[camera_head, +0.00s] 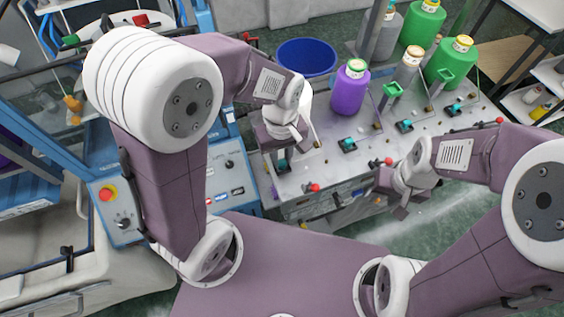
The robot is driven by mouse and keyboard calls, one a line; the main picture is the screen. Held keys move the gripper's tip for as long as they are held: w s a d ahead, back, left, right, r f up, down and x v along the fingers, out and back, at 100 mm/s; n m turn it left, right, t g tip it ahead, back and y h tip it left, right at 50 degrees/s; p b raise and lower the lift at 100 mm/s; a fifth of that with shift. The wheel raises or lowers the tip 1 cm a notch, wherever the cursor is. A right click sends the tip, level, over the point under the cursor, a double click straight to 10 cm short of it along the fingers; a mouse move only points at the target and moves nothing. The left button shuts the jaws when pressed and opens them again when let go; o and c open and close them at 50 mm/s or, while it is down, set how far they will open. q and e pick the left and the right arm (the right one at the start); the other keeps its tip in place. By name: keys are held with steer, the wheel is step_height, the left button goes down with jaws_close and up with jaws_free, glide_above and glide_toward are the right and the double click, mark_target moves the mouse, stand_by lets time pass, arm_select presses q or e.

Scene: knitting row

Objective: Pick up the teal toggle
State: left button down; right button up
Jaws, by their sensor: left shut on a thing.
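Several teal toggles sit in a row on the grey metal machine top. The leftmost teal toggle (284,166) is right below my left gripper (284,151), which reaches down from above and is shut on it. The gripper and wrist hide part of this toggle. Other teal toggles (348,145) (404,126) (453,110) stand clear to the right. My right gripper (392,199) hangs at the front edge of the machine, away from the teal toggles. Its fingers are small and dark, and I cannot tell how far apart they are.
A purple bottle (350,91), green bottles (453,60) and a blue bowl (306,58) stand behind the toggles. A blue control panel (118,212) with a red button is at left. Floor is clear at front right.

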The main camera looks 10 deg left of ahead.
mark_target(281, 161)
arm_select(q)
steer(key=shift+s, duration=0.1)
step_height(281, 161, up, 10)
steer(key=b, duration=0.1)
stand_by(0.4)
